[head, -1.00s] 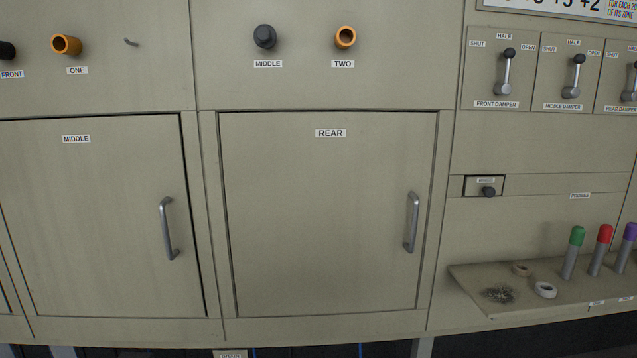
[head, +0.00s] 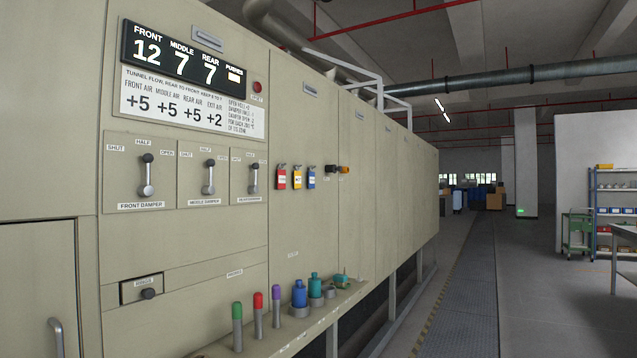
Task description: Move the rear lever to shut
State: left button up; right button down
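The rear damper lever (head: 254,179) is the rightmost of three levers on the cream furnace panel. It is a grey lever with a dark knob and stands about upright, with the knob near the middle of its plate. Its own scale words are too small to read surely. The front damper lever (head: 147,176) and the middle damper lever (head: 209,178) also stand upright, knobs below their HALF labels. Neither of my grippers is in view.
A display (head: 184,55) above reads FRONT 12, MIDDLE 7, REAR 7. A shelf (head: 300,334) with coloured-handled probes and blue and teal fittings juts out below. Red, yellow and blue tags (head: 297,177) hang right of the levers. The aisle (head: 465,290) at right is open.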

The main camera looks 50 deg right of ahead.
aim_at(253, 188)
jog(key=z, duration=1.25)
jog(key=i+l, duration=0.75)
jog(key=k+l+z, duration=0.05)
jog(key=l, duration=0.1)
